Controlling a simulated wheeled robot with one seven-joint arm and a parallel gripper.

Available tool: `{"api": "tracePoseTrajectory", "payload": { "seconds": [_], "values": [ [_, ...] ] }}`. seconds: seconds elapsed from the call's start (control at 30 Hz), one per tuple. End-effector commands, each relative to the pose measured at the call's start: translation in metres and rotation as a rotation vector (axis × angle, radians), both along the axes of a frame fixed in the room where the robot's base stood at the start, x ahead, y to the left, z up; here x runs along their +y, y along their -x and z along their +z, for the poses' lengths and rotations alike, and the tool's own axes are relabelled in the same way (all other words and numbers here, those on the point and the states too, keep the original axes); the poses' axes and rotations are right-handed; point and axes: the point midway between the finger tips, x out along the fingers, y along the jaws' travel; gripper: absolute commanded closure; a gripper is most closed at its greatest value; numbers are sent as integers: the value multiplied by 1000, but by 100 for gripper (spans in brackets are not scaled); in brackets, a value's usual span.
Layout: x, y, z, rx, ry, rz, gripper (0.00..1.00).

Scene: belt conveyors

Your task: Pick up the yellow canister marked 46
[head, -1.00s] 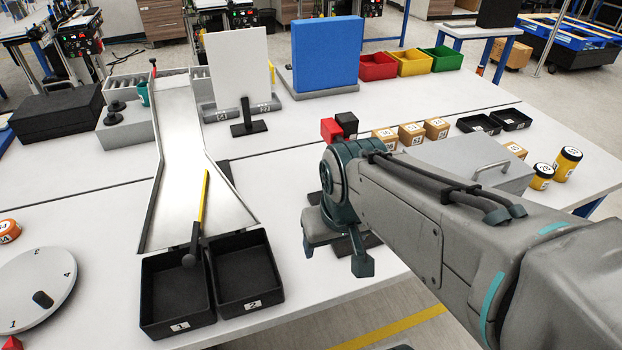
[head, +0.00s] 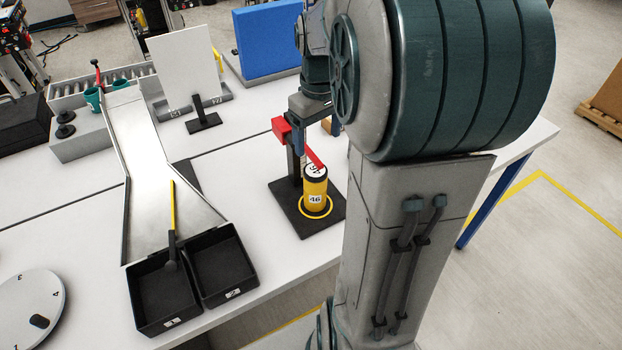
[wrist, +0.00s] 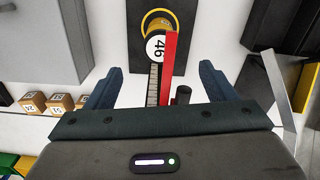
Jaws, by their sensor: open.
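The yellow canister marked 46 (head: 316,191) stands upright, with a black lid and white labels. It stands inside a yellow ring on a black base plate (head: 334,216). Its lid shows in the wrist view (wrist: 154,46), ahead of my gripper. A red bar (wrist: 170,58) beside the lid runs from a dark post (head: 294,165) with a red block. My gripper (wrist: 161,70) is open and empty, its fingers on either side of the post and bar. In the head view my gripper (head: 316,135) is above and behind the canister, partly hidden by my arm.
Two black bins (head: 222,291) and a metal chute (head: 150,165) are left of the canister. A white panel (head: 184,70) and blue panel (head: 265,45) stand behind. Several numbered tan boxes (wrist: 60,104) and a grey case (wrist: 45,45) lie left in the wrist view.

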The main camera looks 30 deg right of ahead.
Motion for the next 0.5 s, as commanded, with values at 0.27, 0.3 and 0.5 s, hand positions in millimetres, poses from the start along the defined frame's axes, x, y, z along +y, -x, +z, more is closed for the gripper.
{"api": "tracePoseTrajectory", "payload": {
  "seconds": [0.27, 0.3, 0.5],
  "values": [
    [1, 0, -42, 2, -2, 0, 23],
    [1, 0, -45, 1, -1, 0, 23],
    [1, -3, -59, 5, -2, -1, 23]
  ]
}}
